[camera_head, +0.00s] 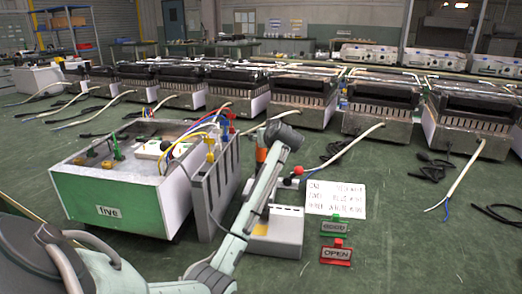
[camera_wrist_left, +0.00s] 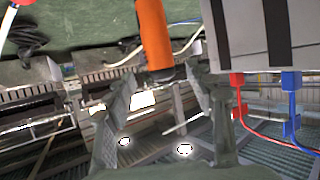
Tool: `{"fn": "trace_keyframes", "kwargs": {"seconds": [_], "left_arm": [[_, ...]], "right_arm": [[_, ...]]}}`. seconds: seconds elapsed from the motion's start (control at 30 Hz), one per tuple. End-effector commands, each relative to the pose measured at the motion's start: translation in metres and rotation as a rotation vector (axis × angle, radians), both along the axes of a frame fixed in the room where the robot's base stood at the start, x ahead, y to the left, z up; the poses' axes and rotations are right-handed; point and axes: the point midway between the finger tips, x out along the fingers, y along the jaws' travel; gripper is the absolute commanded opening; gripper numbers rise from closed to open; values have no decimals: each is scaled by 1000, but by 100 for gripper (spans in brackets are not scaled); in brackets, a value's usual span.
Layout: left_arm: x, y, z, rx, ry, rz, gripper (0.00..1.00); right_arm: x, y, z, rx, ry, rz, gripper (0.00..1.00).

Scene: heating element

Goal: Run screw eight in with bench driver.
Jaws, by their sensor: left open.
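An orange handle, which looks like the bench driver's (camera_head: 261,155), shows just left of my left wrist in the head view. In the left wrist view the orange handle (camera_wrist_left: 153,35) comes down from the top, its dark end near my fingertips. My left gripper (camera_wrist_left: 162,75) is open, with one finger on either side of that end; I cannot tell whether either touches it. In the head view the fingers are hidden by my wrist. I cannot pick out screw eight in either view. My right gripper is in neither view.
A green-fronted box marked five (camera_head: 110,212) stands left, beside a grey upright unit (camera_head: 205,190) with red, blue and yellow leads. A grey block (camera_head: 278,232), a printed card (camera_head: 336,199) and a red OPEN sign (camera_head: 336,252) are right of my arm. Heaters line the back.

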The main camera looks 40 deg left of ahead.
Motion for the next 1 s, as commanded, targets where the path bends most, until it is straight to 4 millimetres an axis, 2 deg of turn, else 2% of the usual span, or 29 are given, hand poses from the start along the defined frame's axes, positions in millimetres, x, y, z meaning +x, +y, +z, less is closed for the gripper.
{"fn": "trace_keyframes", "kwargs": {"seconds": [0.3,0.6,1.0], "left_arm": [[21,32,-20,1,1,1,55],[24,35,-22,0,-2,-1,55],[24,35,-22,1,-1,-1,5]], "right_arm": [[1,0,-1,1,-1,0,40],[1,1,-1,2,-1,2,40],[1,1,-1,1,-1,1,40]]}}
